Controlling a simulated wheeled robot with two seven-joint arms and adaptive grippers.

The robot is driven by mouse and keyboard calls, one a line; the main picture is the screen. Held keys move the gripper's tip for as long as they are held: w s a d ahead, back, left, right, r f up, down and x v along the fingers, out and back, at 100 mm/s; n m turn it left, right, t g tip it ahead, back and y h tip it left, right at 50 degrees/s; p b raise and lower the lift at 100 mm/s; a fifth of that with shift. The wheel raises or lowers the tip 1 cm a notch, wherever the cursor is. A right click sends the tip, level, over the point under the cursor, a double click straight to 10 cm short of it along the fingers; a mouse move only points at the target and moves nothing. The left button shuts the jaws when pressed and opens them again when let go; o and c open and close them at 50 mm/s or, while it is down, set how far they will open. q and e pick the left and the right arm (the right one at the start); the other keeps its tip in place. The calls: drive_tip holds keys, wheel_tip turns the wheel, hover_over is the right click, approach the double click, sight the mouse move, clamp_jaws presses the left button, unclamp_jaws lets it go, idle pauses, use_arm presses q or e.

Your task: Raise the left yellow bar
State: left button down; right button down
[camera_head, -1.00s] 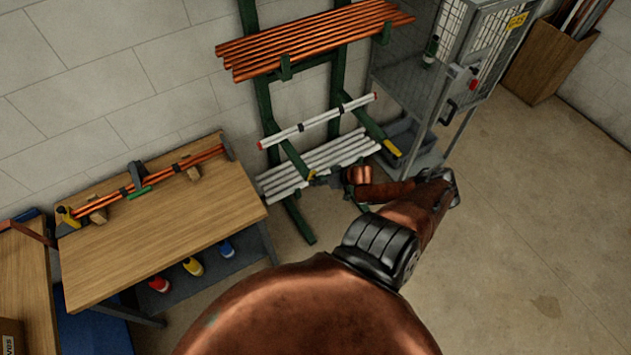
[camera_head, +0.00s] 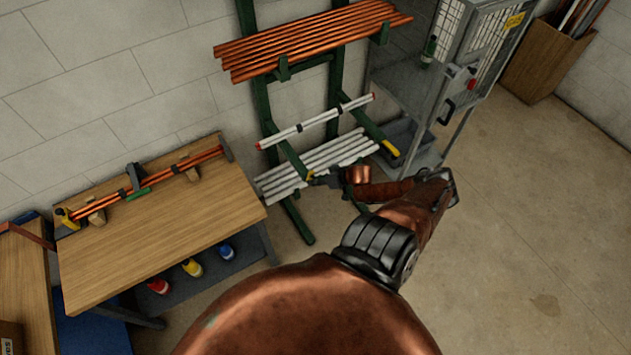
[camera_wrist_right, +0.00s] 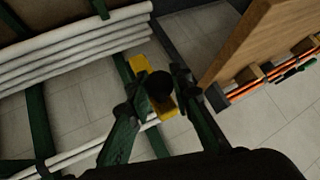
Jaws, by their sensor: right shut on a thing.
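The left yellow bar (camera_wrist_right: 150,88) sits at the front end of a green rack arm, low on the rack. In the head view only a small yellow part of it (camera_head: 311,175) shows beside my right gripper (camera_head: 318,181). In the right wrist view the right gripper (camera_wrist_right: 160,95) has its fingers on either side of the bar and is shut on it. A dark round part lies in front of the bar's middle. The matching right yellow bar (camera_head: 391,148) is at the end of the other green arm. My left gripper is out of view.
White pipes (camera_head: 322,163) lie on the lower rack, and a single white bar (camera_head: 317,121) lies across above them. Copper pipes (camera_head: 310,42) lie higher. A wooden workbench (camera_head: 165,235) stands left, a grey mesh cabinet (camera_head: 420,105) right. The floor at right is clear.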

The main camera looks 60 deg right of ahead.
drive_tip(key=shift+w+d+r, duration=0.3)
drive_tip(key=shift+w+r, duration=0.35)
drive_tip(key=c, duration=2)
unclamp_jaws()
drive_tip(key=shift+o, duration=1.4)
drive_tip(key=shift+s+a+f, duration=0.1)
drive_tip(key=shift+a+f, duration=0.05)
drive_tip(key=shift+f, duration=0.05)
drive_tip(key=shift+s+f, duration=0.1)
drive_tip(key=shift+f, duration=0.05)
drive_tip(key=shift+s+r, duration=0.25)
drive_tip(key=shift+s, duration=0.2)
drive_tip(key=v, duration=1.1)
drive_tip(key=shift+w, duration=0.1)
